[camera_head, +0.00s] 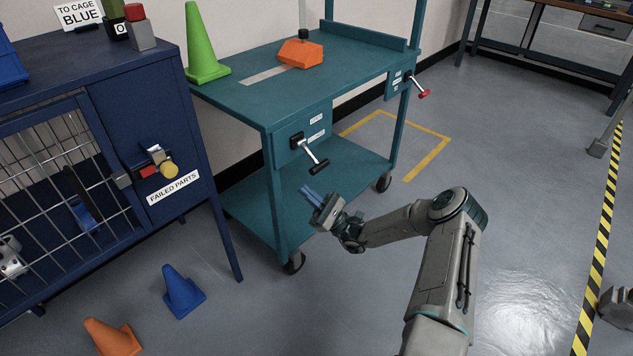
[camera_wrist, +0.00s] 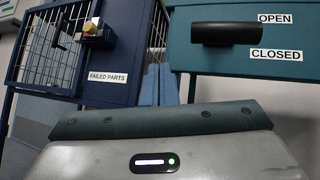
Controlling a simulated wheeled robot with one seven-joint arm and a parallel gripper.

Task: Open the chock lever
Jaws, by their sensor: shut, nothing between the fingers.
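A lever with a silver arm and black grip (camera_head: 318,167) is mounted on the front panel of the teal cart (camera_head: 236,98). It sticks out and down to the right in the head view. Its black grip (camera_wrist: 226,33) also shows in the wrist view, left of the OPEN label (camera_wrist: 275,18) and CLOSED label (camera_wrist: 275,54). I cannot tell which label it is set to. My gripper (camera_head: 311,194) is shut and empty, its blue fingers below and slightly left of the grip, apparently apart from it. The fingers are hidden in the wrist view.
A second lever with a red grip (camera_head: 424,94) is on the cart's right end. A blue cabinet (camera_head: 150,100) with a cage door and yellow-knobbed latch stands left. A blue cone (camera_head: 182,292) and an orange cone (camera_head: 112,338) are on the floor.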

